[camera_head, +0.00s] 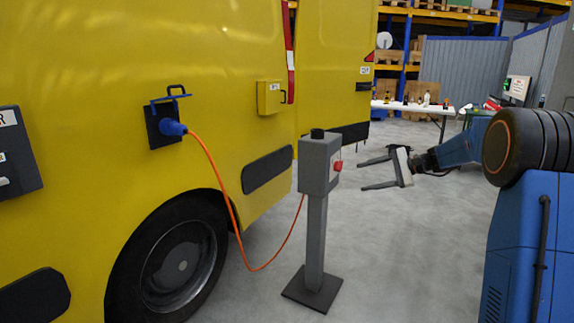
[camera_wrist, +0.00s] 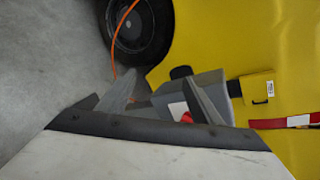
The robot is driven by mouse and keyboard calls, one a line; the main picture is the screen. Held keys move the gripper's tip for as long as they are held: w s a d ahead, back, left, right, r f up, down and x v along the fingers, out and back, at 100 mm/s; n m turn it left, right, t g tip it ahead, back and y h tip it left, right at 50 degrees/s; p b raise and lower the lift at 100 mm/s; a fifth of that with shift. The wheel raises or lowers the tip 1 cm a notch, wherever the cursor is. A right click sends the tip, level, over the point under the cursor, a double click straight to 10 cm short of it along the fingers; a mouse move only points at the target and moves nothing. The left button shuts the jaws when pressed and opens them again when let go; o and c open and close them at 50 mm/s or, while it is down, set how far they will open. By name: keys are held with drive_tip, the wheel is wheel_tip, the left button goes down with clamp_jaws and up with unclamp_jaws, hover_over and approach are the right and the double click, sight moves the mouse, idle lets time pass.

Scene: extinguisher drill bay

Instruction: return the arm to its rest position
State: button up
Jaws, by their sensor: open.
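My gripper (camera_head: 375,172) is open in the head view, its two grey fingers pointing left toward a grey post-mounted box (camera_head: 318,160). The fingers are empty, and a gap seems to lie between them and the red knob (camera_head: 338,166) on the box's right side. My blue arm reaches in from the right, roughly level. In the wrist view my gripper's fingers (camera_wrist: 160,95) stand apart at the bottom middle. The grey box (camera_wrist: 205,85) and its red knob (camera_wrist: 187,117) show beyond and between them.
A yellow van (camera_head: 230,60) fills the left, with a blue plug (camera_head: 172,127) in its side socket. An orange cable (camera_head: 222,195) hangs from the plug to the post (camera_head: 316,240). A table (camera_head: 412,107) with small items stands behind. Grey floor (camera_head: 420,260) is clear between post and arm.

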drive_tip(key=s+a+n+g+h, duration=0.1)
drive_tip(key=s+a+n+h, duration=0.2)
drive_tip(key=s, duration=1.1)
drive_tip(key=s+a+n+g+h, duration=0.1)
drive_tip(key=s+a+n+h, duration=0.2)
drive_tip(key=s, duration=1.1)
drive_tip(key=s+d+f+n+h, duration=0.1)
drive_tip(key=s+d+f+h, duration=0.1)
drive_tip(key=s, duration=0.6)
drive_tip(key=s+d+f+n+t+h, duration=0.1)
drive_tip(key=s+f, duration=0.3)
drive_tip(key=s, duration=0.5)
drive_tip(key=s+d+f+n+h, duration=0.2)
drive_tip(key=s+f+n+h, duration=0.1)
drive_tip(key=s, duration=0.6)
drive_tip(key=shift+d+t, duration=0.4)
